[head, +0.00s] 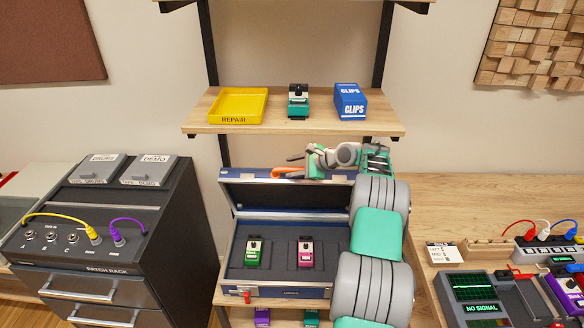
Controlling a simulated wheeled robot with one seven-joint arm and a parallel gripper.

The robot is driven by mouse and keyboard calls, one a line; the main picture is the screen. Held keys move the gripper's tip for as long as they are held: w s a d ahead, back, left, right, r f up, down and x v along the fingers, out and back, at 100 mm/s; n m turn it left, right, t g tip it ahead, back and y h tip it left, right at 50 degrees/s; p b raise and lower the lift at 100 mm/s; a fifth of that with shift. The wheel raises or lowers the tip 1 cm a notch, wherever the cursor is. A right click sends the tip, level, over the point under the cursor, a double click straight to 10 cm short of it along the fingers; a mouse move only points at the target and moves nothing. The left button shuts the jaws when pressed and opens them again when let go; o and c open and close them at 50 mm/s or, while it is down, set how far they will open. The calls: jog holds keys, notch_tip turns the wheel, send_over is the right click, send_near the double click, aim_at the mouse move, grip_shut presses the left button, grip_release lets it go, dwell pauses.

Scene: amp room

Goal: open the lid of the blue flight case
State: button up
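The blue flight case (228,267) sits on the lower shelf in the middle of the head view. Its lid (258,196) stands raised at the back, so the dark inside shows. A green pedal (253,253) and a pink pedal (305,253) lie in the case. A red latch (246,296) is on its front. My gripper (291,166) is at the lid's upper edge, right of its middle. An orange piece shows beside the fingers; I cannot tell whether it belongs to the gripper or whether the fingers touch the lid. My arm hides the case's right side.
The wooden shelf (205,124) above holds a yellow REPAIR tray (238,121), a teal pedal (298,101) and a blue CLIPS box (350,102). A patch rack (100,240) stands left. A wooden bench (470,200) with devices is right. Pedals lie below the case.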

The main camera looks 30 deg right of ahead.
jog(key=shift+d, duration=0.1)
jog(key=s+d+r+b, duration=0.1)
jog(key=s+d, duration=0.2)
jog(key=s, duration=0.4)
jog(key=s+d+r+b, duration=0.1)
jog(key=s+d+b, duration=0.1)
jog(key=s+d, duration=0.2)
jog(key=s, duration=0.3)
jog(key=shift+s+d+r, duration=0.2)
jog(key=shift+s+r, duration=0.05)
jog(key=shift+r, duration=0.15)
